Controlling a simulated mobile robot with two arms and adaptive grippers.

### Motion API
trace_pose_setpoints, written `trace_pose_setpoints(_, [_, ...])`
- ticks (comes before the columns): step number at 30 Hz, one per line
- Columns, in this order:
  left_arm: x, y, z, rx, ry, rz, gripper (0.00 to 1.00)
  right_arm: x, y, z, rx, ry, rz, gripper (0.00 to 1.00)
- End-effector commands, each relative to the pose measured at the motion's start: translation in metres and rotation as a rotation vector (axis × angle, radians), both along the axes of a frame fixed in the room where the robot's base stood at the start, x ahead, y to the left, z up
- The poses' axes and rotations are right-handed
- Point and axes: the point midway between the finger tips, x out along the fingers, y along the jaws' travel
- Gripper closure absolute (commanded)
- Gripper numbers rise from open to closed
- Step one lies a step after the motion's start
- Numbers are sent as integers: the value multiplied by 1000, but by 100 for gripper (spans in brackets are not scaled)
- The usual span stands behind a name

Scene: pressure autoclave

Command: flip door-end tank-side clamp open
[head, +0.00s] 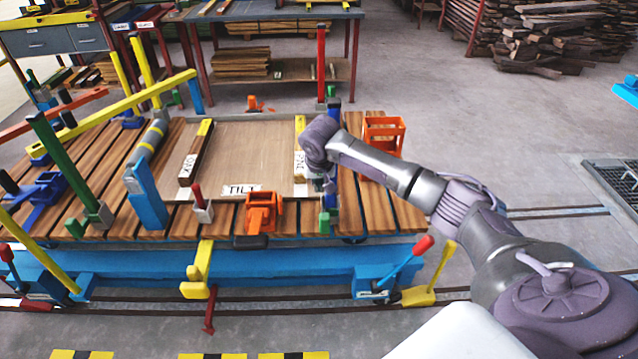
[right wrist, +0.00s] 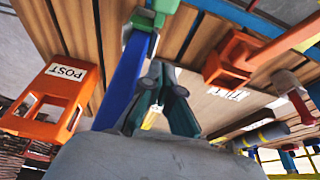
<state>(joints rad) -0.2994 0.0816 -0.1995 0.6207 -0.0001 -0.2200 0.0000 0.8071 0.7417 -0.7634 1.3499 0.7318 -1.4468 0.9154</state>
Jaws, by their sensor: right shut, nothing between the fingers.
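My right gripper (head: 325,186) hangs over the right part of the slatted cart, beside the tray, mostly hidden under my wrist. In the right wrist view its dark fingers (right wrist: 163,95) are together and hold nothing. A blue bar with a green end (right wrist: 128,70) is close beside the fingers; I cannot tell whether they touch. In the head view a green-and-blue piece (head: 325,222) shows just below the gripper. Which fitting is the door-end tank-side clamp I cannot tell. A red-handled clamp (head: 200,205) stands upright at the tray's front left. My left gripper is not in view.
The tray (head: 245,145) has a TILT label. Orange brackets stand at its front (head: 262,212) and right (head: 383,135); the right one also shows in the right wrist view (right wrist: 50,100). A tall red post (head: 321,65) rises behind. Floor at right is mostly clear.

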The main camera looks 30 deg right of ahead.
Motion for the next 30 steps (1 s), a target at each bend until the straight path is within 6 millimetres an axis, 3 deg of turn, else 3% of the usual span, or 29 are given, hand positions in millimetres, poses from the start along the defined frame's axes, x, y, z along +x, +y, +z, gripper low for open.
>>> trace_pose_setpoints(10, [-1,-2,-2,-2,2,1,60,17,-10,-58,-1,1,1,100])
trace_pose_setpoints(21, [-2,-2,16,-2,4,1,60,-15,9,-56,-2,-1,4,100])
trace_pose_setpoints(30, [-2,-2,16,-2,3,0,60,-17,11,-57,-1,-1,2,100])
